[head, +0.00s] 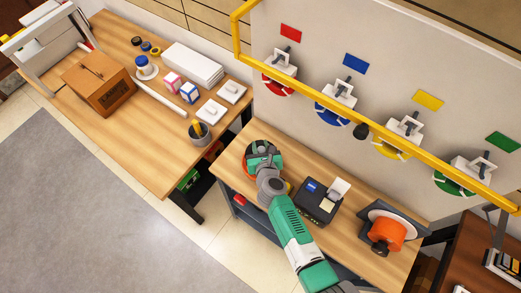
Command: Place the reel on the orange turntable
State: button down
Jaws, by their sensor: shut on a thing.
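My gripper (262,150) is at the left end of the near workbench, low over its top, with the green arm reaching to it from the lower right. It is shut on a dark round thing, seemingly the reel, mostly covered by the gripper. An orange rim (246,165) shows at the left of the gripper, seemingly the orange turntable beneath. I cannot tell whether the reel rests on it. My fingertips are hidden. At the bench's right end stands another orange cylinder (388,230) with a wide grey disc behind it.
A black box (318,201) stands mid-bench, right of my arm. A yellow rail (330,98) runs before a wall panel with coloured, handled discs. Open floor lies left.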

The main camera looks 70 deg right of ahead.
jog(key=shift+f, duration=0.4)
jog(key=c, duration=1.1)
grip_release()
jog(key=shift+c, duration=0.2)
jog(key=shift+s+a+r+p, duration=0.1)
jog(key=shift+r+p, duration=0.2)
jog(key=shift+p, duration=0.15)
jog(key=p+v, duration=0.3)
jog(key=v, duration=0.8)
jog(key=shift+s+a, duration=0.15)
jog(key=shift+a, duration=0.15)
